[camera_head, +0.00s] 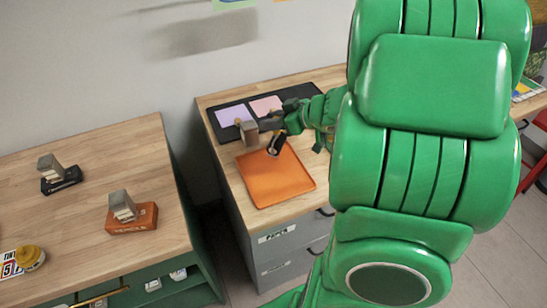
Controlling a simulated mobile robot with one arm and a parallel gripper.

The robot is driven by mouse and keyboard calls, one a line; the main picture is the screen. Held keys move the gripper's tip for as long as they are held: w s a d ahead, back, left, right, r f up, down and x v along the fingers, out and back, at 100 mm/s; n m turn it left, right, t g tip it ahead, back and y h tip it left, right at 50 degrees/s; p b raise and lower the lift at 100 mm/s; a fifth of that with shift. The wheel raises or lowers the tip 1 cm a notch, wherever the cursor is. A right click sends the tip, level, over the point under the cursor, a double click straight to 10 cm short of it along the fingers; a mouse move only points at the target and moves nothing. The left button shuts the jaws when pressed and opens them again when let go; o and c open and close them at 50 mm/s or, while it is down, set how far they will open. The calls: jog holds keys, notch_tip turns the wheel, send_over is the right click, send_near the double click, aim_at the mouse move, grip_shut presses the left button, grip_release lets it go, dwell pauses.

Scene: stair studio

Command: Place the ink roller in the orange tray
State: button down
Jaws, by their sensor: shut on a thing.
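The orange tray (274,181) lies flat on the wooden top of the right-hand cabinet. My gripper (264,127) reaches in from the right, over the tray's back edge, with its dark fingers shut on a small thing. The held thing, which I take for the ink roller (249,132), is a small grey and tan piece at the fingertips. It appears over the tray's back left edge, in front of the dark mat. Its details are small, and my fingers hide part of it. I cannot tell whether it touches anything below.
Behind the tray, a dark mat (220,131) carries a lilac pad (234,115) and a pink pad (265,105). A gap separates the benches.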

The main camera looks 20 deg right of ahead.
aim_at(278, 139)
jog(key=shift+f, duration=3.6)
jog(key=c, duration=0.8)
grip_release()
jog(key=shift+c, duration=0.2)
jog(key=v, duration=1.2)
jog(key=shift+r, duration=0.1)
